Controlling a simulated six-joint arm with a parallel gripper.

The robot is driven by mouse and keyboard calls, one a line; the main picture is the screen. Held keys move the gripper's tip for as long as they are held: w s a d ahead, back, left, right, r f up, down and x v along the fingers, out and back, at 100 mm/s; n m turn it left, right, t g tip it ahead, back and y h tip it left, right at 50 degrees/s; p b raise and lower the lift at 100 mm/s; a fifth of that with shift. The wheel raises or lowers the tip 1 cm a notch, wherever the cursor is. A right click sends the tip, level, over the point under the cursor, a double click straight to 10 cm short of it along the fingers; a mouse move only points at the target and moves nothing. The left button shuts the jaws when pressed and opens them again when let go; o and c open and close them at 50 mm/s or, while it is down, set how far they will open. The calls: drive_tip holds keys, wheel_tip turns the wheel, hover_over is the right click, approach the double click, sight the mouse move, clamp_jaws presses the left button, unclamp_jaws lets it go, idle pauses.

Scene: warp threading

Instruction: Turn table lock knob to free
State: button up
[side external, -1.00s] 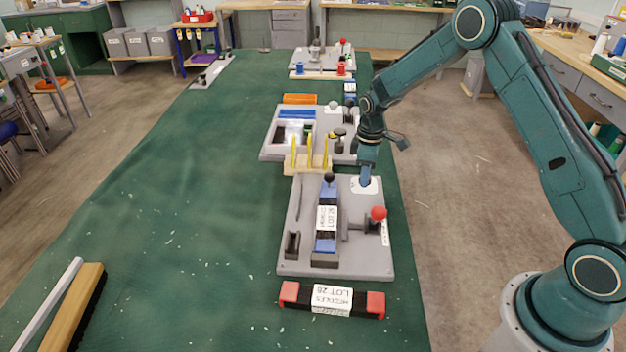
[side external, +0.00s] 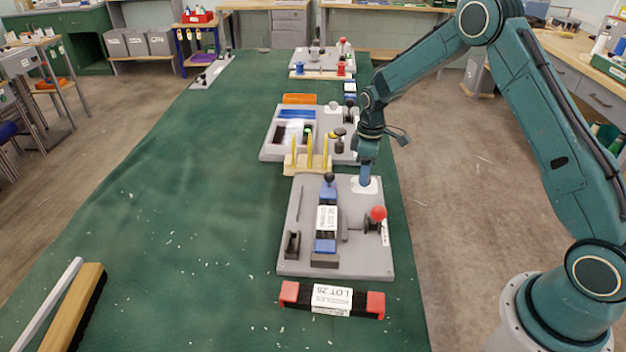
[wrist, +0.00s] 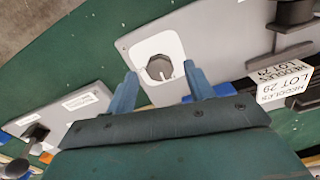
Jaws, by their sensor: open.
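The lock knob (wrist: 159,67) is a dark grey many-sided knob with a thin pale mark, set in a white plate (wrist: 144,47) near a corner of a grey base. In the side view the white plate (side external: 372,187) shows at the base's far right corner; the knob is hidden there by my gripper. My gripper (wrist: 160,79) is open and empty, its blue fingers to the left and right of the knob in the wrist view. In the side view my gripper (side external: 365,183) points down at the plate. I cannot tell whether the fingers touch the knob.
The grey base (side external: 290,255) also carries a blue block with a white label (side external: 326,218) and a red-ball lever (side external: 378,213). Yellow upright pegs (side external: 310,152) stand just beyond it. A black bar with red ends (side external: 375,305) lies in front. The green table is mostly clear at left.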

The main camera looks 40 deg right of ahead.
wheel_tip(320, 180, up, 13)
drive_tip(key=shift+f, duration=0.15)
idle(0.4)
drive_tip(key=s+a+r+m+t, duration=0.1)
drive_tip(key=s+a+r+m, duration=0.15)
drive_tip(key=s+r, duration=0.45)
drive_tip(key=s+a+r+m+t, duration=0.1)
drive_tip(key=s+a+r+t, duration=0.1)
drive_tip(key=s+a+r, duration=0.35)
drive_tip(key=s+a+r+m+t, duration=0.1)
drive_tip(key=s+a+m+t, duration=0.1)
drive_tip(key=s, duration=1.8)
drive_tip(key=shift+r+m+t, duration=0.3)
drive_tip(key=shift+r+m, duration=0.05)
drive_tip(key=shift+m, duration=0.4)
